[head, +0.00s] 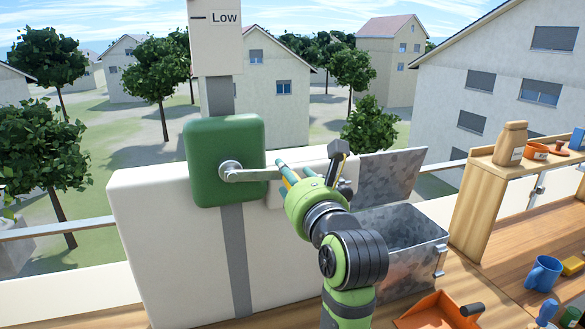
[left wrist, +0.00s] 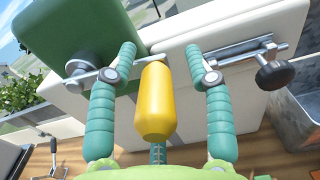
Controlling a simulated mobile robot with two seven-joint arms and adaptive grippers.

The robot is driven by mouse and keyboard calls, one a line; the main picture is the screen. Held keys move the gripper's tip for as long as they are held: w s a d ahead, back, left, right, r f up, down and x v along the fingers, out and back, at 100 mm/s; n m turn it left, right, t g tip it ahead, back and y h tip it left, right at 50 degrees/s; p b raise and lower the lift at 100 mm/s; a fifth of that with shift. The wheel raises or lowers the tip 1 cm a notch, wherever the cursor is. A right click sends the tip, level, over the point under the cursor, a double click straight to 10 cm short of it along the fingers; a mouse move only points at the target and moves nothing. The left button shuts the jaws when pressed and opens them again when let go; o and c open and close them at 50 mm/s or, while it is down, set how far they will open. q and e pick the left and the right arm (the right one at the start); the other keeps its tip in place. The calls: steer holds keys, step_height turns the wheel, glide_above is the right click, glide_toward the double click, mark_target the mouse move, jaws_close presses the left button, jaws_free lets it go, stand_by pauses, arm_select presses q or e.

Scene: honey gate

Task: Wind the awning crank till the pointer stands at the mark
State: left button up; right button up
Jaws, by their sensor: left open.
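The green crank box (head: 199,160) stands on a pale cabinet, with a grey hub and a crank arm (head: 255,175) pointing right. In the left wrist view the yellow crank handle (left wrist: 155,105) lies between the two teal fingers of my left gripper (left wrist: 160,52). The fingers are open, with a gap seen on both sides of the handle. A plate marked "Low" (head: 214,40) with a black line is at the top; no pointer can be made out. My right gripper is out of view.
A grey metal box (head: 398,268) with a raised lid stands right of my arm. An orange dustpan (head: 437,312) and a blue mug (head: 543,273) are on the wooden surface at lower right. A black knob (left wrist: 274,74) sits beside the right finger.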

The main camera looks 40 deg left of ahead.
arm_select(q)
steer(key=shift+a+r, duration=0.1)
steer(key=shift+a, duration=0.15)
steer(key=shift+s+d, duration=0.1)
steer(key=shift+d, duration=0.05)
steer(key=shift+s+d+r, duration=0.1)
steer(key=shift+s+d, duration=0.05)
steer(key=c, duration=0.5)
jaws_close()
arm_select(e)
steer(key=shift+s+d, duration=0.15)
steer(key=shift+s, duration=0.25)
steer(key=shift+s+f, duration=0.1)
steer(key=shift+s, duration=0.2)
